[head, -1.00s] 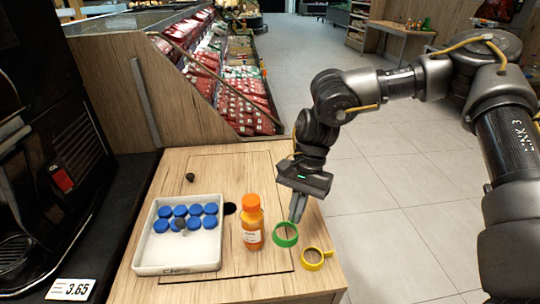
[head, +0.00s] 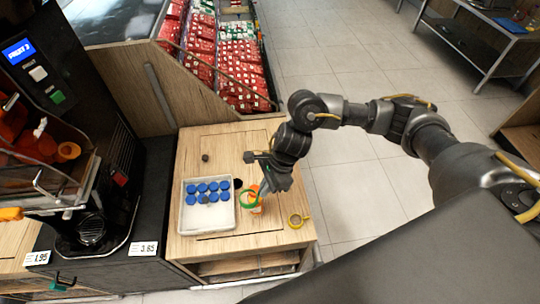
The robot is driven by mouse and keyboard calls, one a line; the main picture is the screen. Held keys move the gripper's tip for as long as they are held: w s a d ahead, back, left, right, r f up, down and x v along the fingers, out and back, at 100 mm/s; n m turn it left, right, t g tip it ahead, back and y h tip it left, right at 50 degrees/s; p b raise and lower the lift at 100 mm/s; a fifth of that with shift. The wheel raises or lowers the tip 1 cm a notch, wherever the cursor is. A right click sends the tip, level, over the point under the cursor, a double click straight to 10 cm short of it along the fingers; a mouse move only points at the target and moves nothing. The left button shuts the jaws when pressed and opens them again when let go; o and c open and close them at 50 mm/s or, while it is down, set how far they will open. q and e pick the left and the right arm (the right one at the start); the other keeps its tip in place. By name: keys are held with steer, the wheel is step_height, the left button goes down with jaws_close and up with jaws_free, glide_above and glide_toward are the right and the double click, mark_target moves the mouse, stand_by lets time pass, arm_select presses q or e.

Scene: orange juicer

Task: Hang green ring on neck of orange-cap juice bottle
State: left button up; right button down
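The orange-cap juice bottle (head: 257,209) stands upright on the wooden table, partly hidden behind the green ring and my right gripper. The green ring (head: 243,201) is at the bottle's upper part and overlaps it in the head view. I cannot tell whether it is around the neck or in front of it. My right gripper (head: 263,195) points down at the bottle, with its fingers at the ring's right side. It looks shut on the ring, though the fingertips are small and partly hidden. My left gripper is not in view.
A white tray (head: 190,222) with several blue caps stands left of the bottle. A yellow ring (head: 297,220) lies to the right, near the table edge. A small dark object (head: 205,158) lies at the back. The juicer machine (head: 75,150) stands at the left.

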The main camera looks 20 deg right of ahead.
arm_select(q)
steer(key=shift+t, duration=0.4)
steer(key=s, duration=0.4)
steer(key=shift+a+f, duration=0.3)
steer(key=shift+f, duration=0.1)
arm_select(e)
steer(key=w+d+m, duration=0.1)
steer(key=w, duration=0.1)
steer(key=w+d+m+t, duration=0.1)
steer(key=w+d+m, duration=0.1)
steer(key=shift+d+f, duration=0.1)
steer(key=shift+f, duration=0.05)
steer(key=shift+f, duration=0.1)
arm_select(q)
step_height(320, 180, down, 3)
steer(key=b, duration=0.3)
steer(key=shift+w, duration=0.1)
arm_select(e)
step_height(320, 180, down, 4)
steer(key=shift+f, duration=0.1)
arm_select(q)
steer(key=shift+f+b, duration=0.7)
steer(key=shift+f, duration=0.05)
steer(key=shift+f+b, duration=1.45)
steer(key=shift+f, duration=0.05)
arm_select(e)
steer(key=shift+f, duration=1.05)
